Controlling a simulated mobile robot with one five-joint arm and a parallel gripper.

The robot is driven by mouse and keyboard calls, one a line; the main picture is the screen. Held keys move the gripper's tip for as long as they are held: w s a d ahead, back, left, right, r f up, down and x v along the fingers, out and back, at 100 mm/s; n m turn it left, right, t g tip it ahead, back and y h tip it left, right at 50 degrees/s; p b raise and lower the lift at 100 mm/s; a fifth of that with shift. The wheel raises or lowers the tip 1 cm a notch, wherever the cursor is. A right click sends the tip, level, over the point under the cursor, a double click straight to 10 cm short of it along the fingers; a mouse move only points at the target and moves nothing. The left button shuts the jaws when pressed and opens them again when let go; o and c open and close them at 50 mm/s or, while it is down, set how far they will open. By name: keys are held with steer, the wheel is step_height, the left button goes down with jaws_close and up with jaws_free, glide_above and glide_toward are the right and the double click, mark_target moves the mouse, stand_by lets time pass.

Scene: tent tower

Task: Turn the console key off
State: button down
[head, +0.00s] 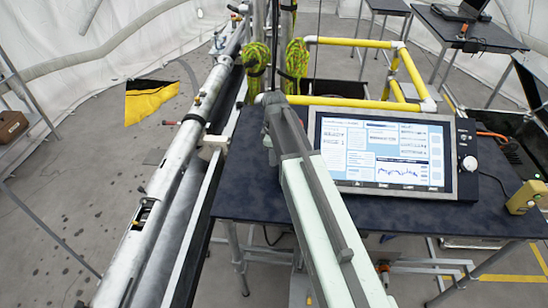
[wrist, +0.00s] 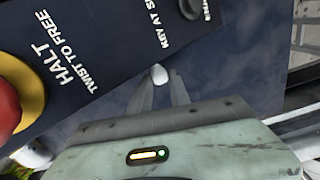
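In the wrist view a dark console panel (wrist: 110,50) fills the upper left, with white lettering reading HALT, TWIST TO FREE and part of a KEY label. A round dark and metal fitting (wrist: 190,8), possibly the key switch, sits at the top edge, partly cut off. A red button (wrist: 8,110) on a yellow ring is at the left edge. The gripper tips cannot be made out in the head view.
In the head view a lit screen (head: 380,150) stands on a dark table (head: 370,213), right of my arm. Yellow pipes (head: 350,43) and a long silver mast (head: 165,170) are nearby.

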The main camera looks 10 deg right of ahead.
steer(key=shift+w+d+f+g, duration=0.1)
steer(key=shift+w+g, duration=0.4)
steer(key=shift+g, duration=0.3)
steer(key=shift+w+f+g+y+b, duration=0.15)
steer(key=shift+g+y+b, duration=0.15)
steer(key=shift+y+b, duration=0.15)
steer(key=shift+g+b, duration=0.55)
steer(key=shift+g, duration=0.25)
steer(key=shift+g+y, duration=0.25)
steer(key=shift+g, duration=0.05)
steer(key=c, duration=1.2)
jaws_free()
steer(key=shift+r, duration=0.2)
